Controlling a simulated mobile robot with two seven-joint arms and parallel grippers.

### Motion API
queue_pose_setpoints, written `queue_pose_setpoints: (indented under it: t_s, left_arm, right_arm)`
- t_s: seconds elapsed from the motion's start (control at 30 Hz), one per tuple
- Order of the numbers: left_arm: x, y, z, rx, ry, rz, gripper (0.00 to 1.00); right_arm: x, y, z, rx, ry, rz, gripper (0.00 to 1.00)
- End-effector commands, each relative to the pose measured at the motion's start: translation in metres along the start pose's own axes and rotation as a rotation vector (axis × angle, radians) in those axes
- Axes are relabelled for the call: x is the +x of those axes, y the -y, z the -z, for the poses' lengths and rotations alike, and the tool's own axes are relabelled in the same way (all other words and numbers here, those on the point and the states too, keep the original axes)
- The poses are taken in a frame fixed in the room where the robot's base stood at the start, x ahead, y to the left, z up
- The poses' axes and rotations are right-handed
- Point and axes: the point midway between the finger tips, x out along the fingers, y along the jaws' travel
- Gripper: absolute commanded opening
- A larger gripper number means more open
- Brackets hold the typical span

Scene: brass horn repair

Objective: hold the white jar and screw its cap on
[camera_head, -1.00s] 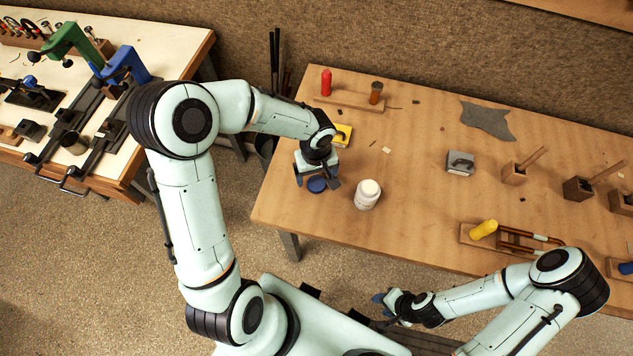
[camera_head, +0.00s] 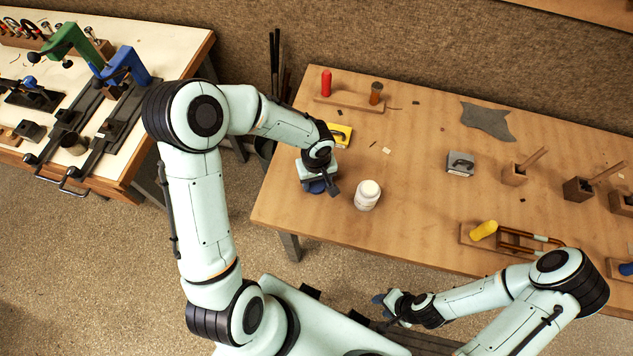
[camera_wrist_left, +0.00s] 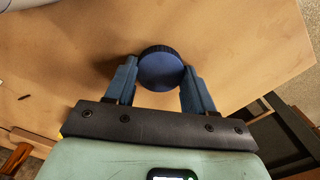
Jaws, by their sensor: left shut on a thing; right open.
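The white jar (camera_head: 367,195) stands upright on the wooden workbench with a pale top. The blue cap (camera_wrist_left: 161,69) is round and sits between the fingers of my left gripper (camera_wrist_left: 160,85), which is shut on it. In the head view the cap (camera_head: 314,187) is mostly covered by the left gripper (camera_head: 318,184), just left of the jar and apart from it. My right gripper (camera_head: 380,300) is open and empty in front of the bench's near edge, away from the jar.
A yellow block (camera_head: 341,135) lies behind the left gripper. A grey block with a handle (camera_head: 460,163) is right of the jar. A rack with a yellow-handled tool (camera_head: 484,230) sits near the front edge. The bench around the jar is clear.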

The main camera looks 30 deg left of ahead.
Motion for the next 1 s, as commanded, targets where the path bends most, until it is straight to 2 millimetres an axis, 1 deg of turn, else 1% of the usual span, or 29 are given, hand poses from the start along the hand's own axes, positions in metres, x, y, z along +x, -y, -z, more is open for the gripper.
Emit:
queue_pose_setpoints:
  t_s: [0.17, 0.27, 0.37, 0.47, 0.57, 0.7, 0.8, 0.9, 1.0]
  left_arm:
    - [-0.003, 0.000, 0.000, 0.000, -0.001, 0.000, 0.26]
    - [-0.009, 0.000, 0.001, -0.002, -0.002, 0.000, 0.26]
    - [-0.022, -0.001, 0.001, -0.001, -0.004, -0.003, 0.26]
    - [-0.042, -0.001, 0.002, -0.002, -0.006, -0.004, 0.26]
    - [-0.069, -0.001, 0.002, -0.001, -0.008, -0.005, 0.26]
    - [-0.112, -0.002, 0.002, -0.001, -0.008, -0.006, 0.26]
    - [-0.139, -0.002, 0.002, -0.002, -0.006, -0.006, 0.26]
    - [-0.162, -0.001, 0.001, -0.001, -0.005, -0.005, 0.26]
    - [-0.180, -0.001, 0.000, 0.000, -0.002, -0.003, 0.26]
  right_arm:
    - [0.000, 0.000, 0.000, 0.000, 0.000, 0.000, 0.43]
    - [-0.002, 0.001, 0.001, -0.001, -0.001, 0.000, 0.43]
    - [-0.004, 0.002, 0.002, -0.001, -0.003, 0.001, 0.43]
    - [-0.006, 0.004, 0.004, -0.002, -0.005, 0.002, 0.43]
    - [-0.010, 0.006, 0.006, -0.003, -0.009, 0.003, 0.43]
    - [-0.014, 0.009, 0.010, -0.005, -0.013, 0.005, 0.43]
    - [-0.017, 0.010, 0.011, -0.006, -0.016, 0.005, 0.43]
    - [-0.019, 0.011, 0.013, -0.006, -0.018, 0.006, 0.43]
    - [-0.021, 0.012, 0.014, -0.007, -0.019, 0.007, 0.43]
